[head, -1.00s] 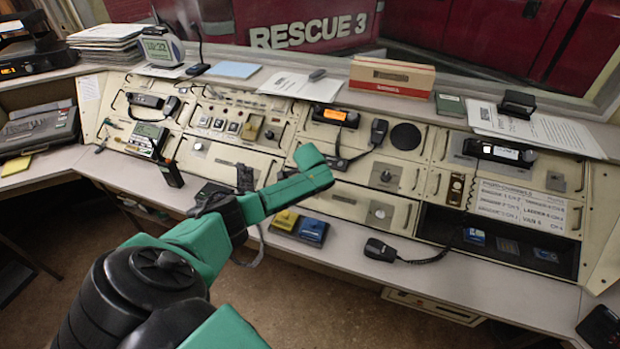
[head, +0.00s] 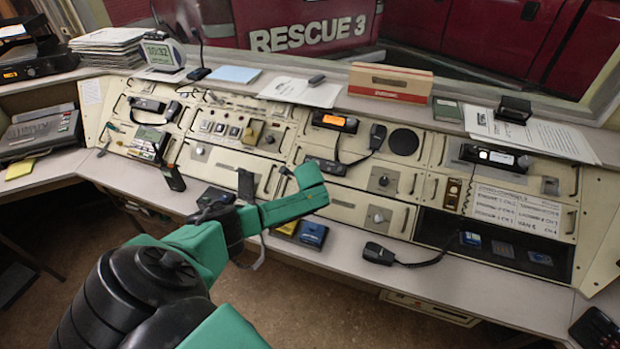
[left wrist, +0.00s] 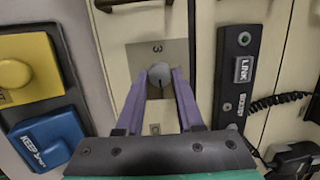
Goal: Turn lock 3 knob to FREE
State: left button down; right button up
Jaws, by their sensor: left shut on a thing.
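The lock 3 knob (left wrist: 160,74) is a round grey knob with a dark slot, on a metal plate (left wrist: 146,50) marked 3 in the left wrist view. My left gripper (left wrist: 160,78) has its two purple fingers on either side of the knob, shut on it. The slot runs roughly along the fingers' direction. In the head view my green left arm (head: 295,205) reaches over the console's lower middle panels and hides this knob and the fingertips. No FREE marking can be read. My right gripper is not in view.
A yellow box (left wrist: 15,73) and a blue box (left wrist: 48,138) lie beside the gripper. A dark LINK unit (left wrist: 243,70) with a coiled cord is on the other side. A panel handle (left wrist: 130,3) is close to the plate.

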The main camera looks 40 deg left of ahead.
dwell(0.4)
pick_arm(q)
jog(key=c, duration=0.5)
grip_release()
jog(key=p+v, duration=0.2)
jog(key=v, duration=1.2)
jog(key=shift+s+d+r, duration=0.1)
jog(key=shift+r, duration=0.15)
